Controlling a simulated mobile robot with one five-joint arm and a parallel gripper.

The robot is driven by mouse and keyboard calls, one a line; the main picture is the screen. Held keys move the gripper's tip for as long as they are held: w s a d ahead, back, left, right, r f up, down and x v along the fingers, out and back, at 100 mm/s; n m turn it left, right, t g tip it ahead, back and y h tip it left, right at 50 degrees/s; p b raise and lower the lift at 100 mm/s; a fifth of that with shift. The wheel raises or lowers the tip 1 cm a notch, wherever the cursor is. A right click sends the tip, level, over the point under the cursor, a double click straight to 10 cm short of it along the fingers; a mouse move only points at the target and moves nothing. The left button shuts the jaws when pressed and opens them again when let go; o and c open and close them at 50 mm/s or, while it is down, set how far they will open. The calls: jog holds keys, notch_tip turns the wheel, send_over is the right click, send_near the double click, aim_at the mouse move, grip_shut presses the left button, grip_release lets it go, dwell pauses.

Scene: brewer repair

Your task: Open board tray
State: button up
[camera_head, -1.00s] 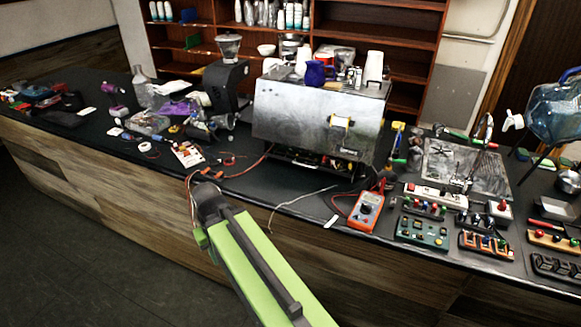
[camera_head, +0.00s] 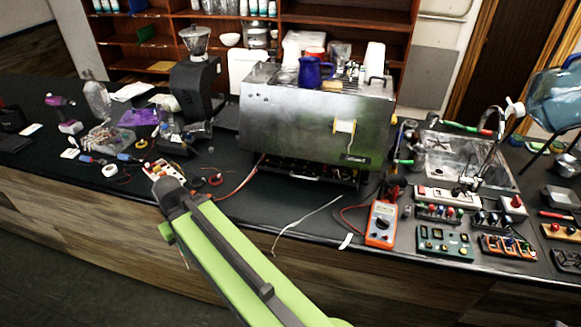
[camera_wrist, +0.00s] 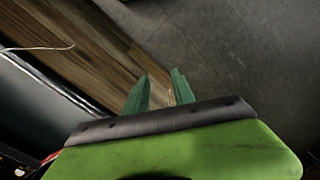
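The brewer is a steel box (camera_head: 300,125) on the dark counter. The board tray (camera_head: 308,172) is a low dark drawer at its base, with small parts showing along its front and a pale handle in the middle. It looks shut or nearly so; I cannot tell exactly. My green arm reaches up from the bottom of the head view, and my gripper is hidden there. In the wrist view my gripper (camera_wrist: 160,92) shows two green fingers apart with nothing between them. They point down past the counter's wooden front toward the grey floor.
A red multimeter (camera_head: 381,222) and a loose pale wire (camera_head: 305,222) lie on the counter right of my arm. Small control boards (camera_head: 445,242) crowd the right side. Tools and a white board (camera_head: 163,170) lie left.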

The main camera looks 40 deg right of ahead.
jog(key=shift+w+a+r, duration=0.15)
jog(key=shift+w+a, duration=0.05)
jog(key=shift+w, duration=0.1)
